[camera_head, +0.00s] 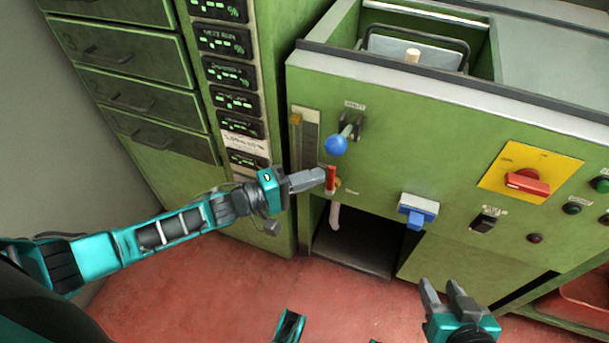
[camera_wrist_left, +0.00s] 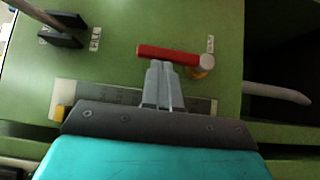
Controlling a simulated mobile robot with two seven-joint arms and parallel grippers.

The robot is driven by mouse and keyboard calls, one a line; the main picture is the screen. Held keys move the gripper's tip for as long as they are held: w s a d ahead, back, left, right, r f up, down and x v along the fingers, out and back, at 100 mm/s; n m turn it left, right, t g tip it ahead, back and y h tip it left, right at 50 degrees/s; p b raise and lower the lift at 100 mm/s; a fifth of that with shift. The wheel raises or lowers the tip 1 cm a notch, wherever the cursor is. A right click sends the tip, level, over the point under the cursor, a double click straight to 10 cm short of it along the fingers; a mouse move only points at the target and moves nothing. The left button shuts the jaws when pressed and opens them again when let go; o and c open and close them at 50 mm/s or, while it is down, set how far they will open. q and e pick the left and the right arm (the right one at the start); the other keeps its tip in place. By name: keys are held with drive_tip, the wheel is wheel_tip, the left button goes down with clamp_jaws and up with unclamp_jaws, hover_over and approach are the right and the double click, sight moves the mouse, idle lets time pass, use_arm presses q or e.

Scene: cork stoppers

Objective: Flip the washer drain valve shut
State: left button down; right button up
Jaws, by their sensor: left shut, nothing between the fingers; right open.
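The drain valve has a red lever handle (camera_head: 331,180), which stands roughly upright on the green machine's front in the head view. In the left wrist view the red handle (camera_wrist_left: 168,53) lies across the picture, with a grey pivot (camera_wrist_left: 207,62) and brass body at its right end. My left gripper (camera_head: 321,177) is shut and empty, its tips right beside the handle. In the left wrist view the shut fingers (camera_wrist_left: 160,70) reach the handle's lower edge; I cannot tell whether they touch. My right gripper (camera_head: 441,286) is open and empty, low in front of the machine.
A white drain pipe (camera_head: 335,216) hangs below the valve over a dark opening (camera_head: 355,250). A blue-knobbed lever (camera_head: 336,145) is above the valve. A blue switch (camera_head: 417,213) and a red rotary switch (camera_head: 527,182) are to the right. The red floor in front is clear.

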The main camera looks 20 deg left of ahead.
use_arm(q)
drive_tip(key=shift+d+r+p, duration=0.15)
drive_tip(key=shift+r+p, duration=0.1)
drive_tip(key=shift+p, duration=0.6)
drive_tip(key=shift+m, duration=0.3)
